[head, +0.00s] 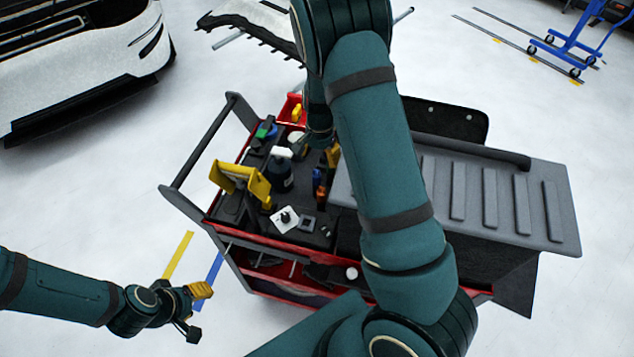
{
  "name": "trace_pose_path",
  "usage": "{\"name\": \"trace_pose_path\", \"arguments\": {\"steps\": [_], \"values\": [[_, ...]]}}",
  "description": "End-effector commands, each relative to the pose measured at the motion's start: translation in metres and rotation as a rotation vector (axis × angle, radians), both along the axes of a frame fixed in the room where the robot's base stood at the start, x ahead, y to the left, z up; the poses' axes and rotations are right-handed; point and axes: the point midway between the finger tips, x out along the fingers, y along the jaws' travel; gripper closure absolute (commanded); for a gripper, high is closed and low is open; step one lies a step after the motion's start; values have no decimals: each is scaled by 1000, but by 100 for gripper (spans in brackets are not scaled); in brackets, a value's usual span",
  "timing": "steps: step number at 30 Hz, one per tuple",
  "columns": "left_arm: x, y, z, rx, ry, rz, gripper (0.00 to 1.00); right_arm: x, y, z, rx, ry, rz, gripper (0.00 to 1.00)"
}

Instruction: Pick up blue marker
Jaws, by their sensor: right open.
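A small upright blue object (317,178), which looks like the blue marker, stands on the dark top of the tool cart (232,208). It is too small to make out clearly. My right gripper (326,170) reaches down over the cart beside it. Its jaws are open, with a yellow finger pad showing just right of the blue object. My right forearm hides part of this area, and I cannot tell whether the blue object lies between the fingers. My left gripper (197,311) is open and empty, over the floor left of the cart.
The cart top also holds a dark bottle with a white cap (281,170), a yellow holder (240,180) and a white square piece (285,219). A grey ribbed lid (500,195) covers its right side.

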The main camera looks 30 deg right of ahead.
Motion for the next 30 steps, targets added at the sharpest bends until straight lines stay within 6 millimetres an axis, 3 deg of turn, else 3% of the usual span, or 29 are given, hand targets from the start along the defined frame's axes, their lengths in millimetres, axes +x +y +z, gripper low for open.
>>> {"name": "trace_pose_path", "arguments": {"steps": [6, 14, 24, 30], "values": [[0, 0, -6, 1, -1, 0, 53, 0, 0, -41, 0, 2, 0, 36], [0, -1, -7, 1, -1, 0, 53, 1, 1, -58, -1, 0, 1, 36], [1, -1, -9, 1, 0, -1, 53, 6, 5, -102, 0, 1, -1, 36], [1, -1, -9, 2, -1, 0, 53, 6, 6, -106, 0, -1, 1, 36]]}}
